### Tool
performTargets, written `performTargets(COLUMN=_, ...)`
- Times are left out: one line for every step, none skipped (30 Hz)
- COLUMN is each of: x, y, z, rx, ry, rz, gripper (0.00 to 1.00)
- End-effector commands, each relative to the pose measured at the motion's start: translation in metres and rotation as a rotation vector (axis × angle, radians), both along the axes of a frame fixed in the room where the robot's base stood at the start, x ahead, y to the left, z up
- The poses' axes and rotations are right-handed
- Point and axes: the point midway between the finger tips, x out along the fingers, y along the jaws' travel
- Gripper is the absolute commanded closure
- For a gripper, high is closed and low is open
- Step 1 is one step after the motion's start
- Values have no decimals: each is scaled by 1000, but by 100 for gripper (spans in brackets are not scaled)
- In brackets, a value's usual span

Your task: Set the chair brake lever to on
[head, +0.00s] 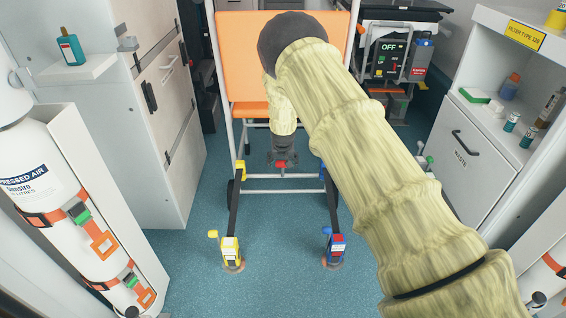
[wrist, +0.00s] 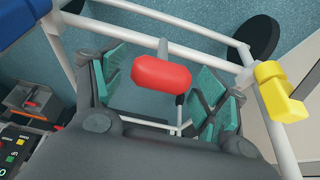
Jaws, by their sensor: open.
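The chair (head: 238,50) has an orange back and seat and a white tube frame, and stands mid-view in the head view. Its brake lever, a stem with a red knob (wrist: 161,75), lies between my fingers in the wrist view. The knob also shows as a small red spot (head: 281,164) just below my gripper (head: 283,158) in the head view. My gripper (wrist: 163,92) is open, with its green-padded fingers apart on either side of the knob. I see no contact between pads and knob. I cannot tell the lever's setting.
Dark straps run from the chair frame to a yellow floor buckle (head: 231,250) and a blue one (head: 335,246). A yellow fitting (wrist: 280,92) sits on the frame right of my gripper.

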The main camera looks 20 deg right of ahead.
Motion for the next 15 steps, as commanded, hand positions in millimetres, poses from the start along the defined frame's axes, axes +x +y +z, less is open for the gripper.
performTargets(x=0, y=0, z=0, rx=0, ry=0, rz=0, gripper=27)
performTargets(x=0, y=0, z=0, rx=0, ry=0, rz=0, gripper=27)
performTargets(x=0, y=0, z=0, rx=0, ry=0, rz=0, gripper=27)
performTargets(x=0, y=0, z=0, rx=0, ry=0, rz=0, gripper=27)
performTargets(x=0, y=0, z=0, rx=0, ry=0, rz=0, gripper=27)
performTargets(x=0, y=0, z=0, rx=0, ry=0, rz=0, gripper=32)
performTargets(x=0, y=0, z=0, rx=0, ry=0, rz=0, gripper=38)
performTargets(x=0, y=0, z=0, rx=0, ry=0, rz=0, gripper=43)
performTargets(x=0, y=0, z=0, rx=0, ry=0, rz=0, gripper=50)
performTargets(x=0, y=0, z=0, rx=0, ry=0, rz=0, gripper=56)
performTargets(x=0, y=0, z=0, rx=0, ry=0, rz=0, gripper=61)
performTargets(x=0, y=0, z=0, rx=0, ry=0, rz=0, gripper=69)
performTargets(x=0, y=0, z=0, rx=0, ry=0, rz=0, gripper=74)
performTargets(x=0, y=0, z=0, rx=0, ry=0, rz=0, gripper=80)
performTargets(x=0, y=0, z=0, rx=0, ry=0, rz=0, gripper=87)
